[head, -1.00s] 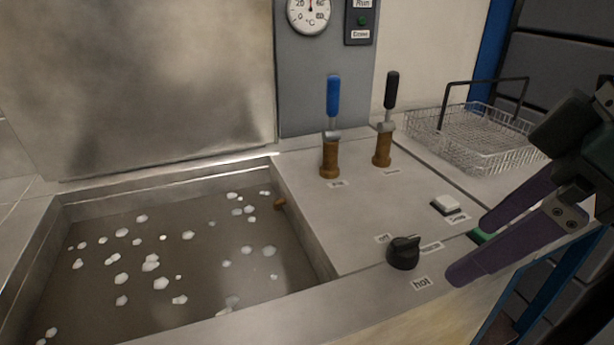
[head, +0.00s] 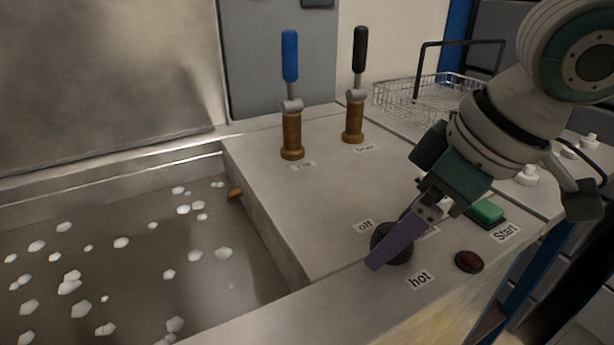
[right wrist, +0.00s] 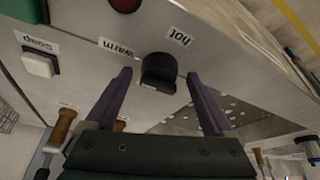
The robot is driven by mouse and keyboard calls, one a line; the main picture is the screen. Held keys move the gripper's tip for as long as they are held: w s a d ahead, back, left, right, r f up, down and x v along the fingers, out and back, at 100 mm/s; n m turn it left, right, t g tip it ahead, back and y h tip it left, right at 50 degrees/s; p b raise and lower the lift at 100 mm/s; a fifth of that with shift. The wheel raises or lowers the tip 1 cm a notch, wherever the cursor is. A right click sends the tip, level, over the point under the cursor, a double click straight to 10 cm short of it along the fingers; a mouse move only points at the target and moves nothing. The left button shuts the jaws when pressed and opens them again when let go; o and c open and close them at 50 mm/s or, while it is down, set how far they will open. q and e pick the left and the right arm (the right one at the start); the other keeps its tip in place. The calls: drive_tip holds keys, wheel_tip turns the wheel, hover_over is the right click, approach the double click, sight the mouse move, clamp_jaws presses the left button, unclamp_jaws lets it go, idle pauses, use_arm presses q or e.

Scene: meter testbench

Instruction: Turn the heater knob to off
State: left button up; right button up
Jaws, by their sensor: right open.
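The black heater knob (head: 380,236) sits on the steel panel near the basin's right corner, partly hidden by my right gripper's finger. The "off" label (head: 365,226) is to its upper left and the "hot" label (head: 420,279) to its lower right; the "warm" label (right wrist: 116,47) shows in the right wrist view. My right gripper (head: 390,240) is open at the knob. In the right wrist view the knob (right wrist: 158,70) lies between the purple fingertips, with gaps on both sides. Which label the knob points at is unclear. My left gripper is not in view.
A green Start button (head: 487,212) and a red button (head: 469,261) are right of the knob. Two valves, with a blue handle (head: 290,55) and a black handle (head: 360,48), stand behind. The basin (head: 130,250) with white pieces is left; a wire basket (head: 425,95) is behind.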

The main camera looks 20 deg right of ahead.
drive_tip(key=shift+w, duration=0.1)
drive_tip(key=c, duration=1.4)
